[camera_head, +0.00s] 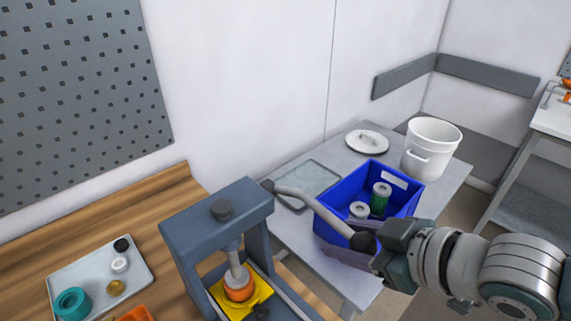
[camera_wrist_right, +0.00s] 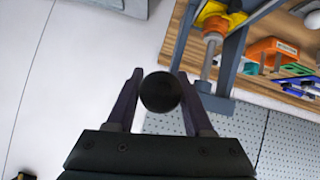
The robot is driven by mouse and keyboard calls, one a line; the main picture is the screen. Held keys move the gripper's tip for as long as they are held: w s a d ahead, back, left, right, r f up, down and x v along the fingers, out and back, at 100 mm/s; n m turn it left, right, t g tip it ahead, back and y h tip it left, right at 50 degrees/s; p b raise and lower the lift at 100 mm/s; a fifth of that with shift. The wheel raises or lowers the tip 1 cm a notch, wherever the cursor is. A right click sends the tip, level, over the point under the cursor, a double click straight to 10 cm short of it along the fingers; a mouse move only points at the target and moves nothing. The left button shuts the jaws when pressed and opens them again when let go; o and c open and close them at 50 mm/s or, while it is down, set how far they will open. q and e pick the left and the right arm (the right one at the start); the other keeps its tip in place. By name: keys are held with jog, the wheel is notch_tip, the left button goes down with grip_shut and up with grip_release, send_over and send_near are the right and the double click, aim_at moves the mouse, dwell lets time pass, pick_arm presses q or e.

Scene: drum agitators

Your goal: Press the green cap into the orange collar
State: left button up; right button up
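The orange collar (camera_head: 239,291) sits on a yellow base in the grey-blue press (camera_head: 217,212), under the ram (camera_head: 235,259). The ram's lower end is at or just above the collar; I cannot tell if they touch. No green cap can be made out there. The lever (camera_head: 307,200) reaches right and ends in a dark knob (camera_head: 362,241). My right gripper (camera_head: 345,256) is at this knob. In the right wrist view the knob (camera_wrist_right: 160,92) is between its open fingers (camera_wrist_right: 160,74), with narrow gaps on both sides. My left gripper is not in view.
A tray (camera_head: 137,270) with a teal ring (camera_head: 72,303) and small parts lies left of the press. A blue bin (camera_head: 405,204) holding jars is on the grey table behind my right gripper, near a white bucket (camera_head: 430,147) and a lid (camera_head: 367,141).

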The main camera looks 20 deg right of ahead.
jog(key=shift+o, duration=1.4)
jog(key=shift+r, duration=0.1)
jog(key=p+v, duration=0.1)
jog(key=v, duration=0.7)
jog(key=shift+s, duration=0.2)
jog(key=shift+v, duration=0.8)
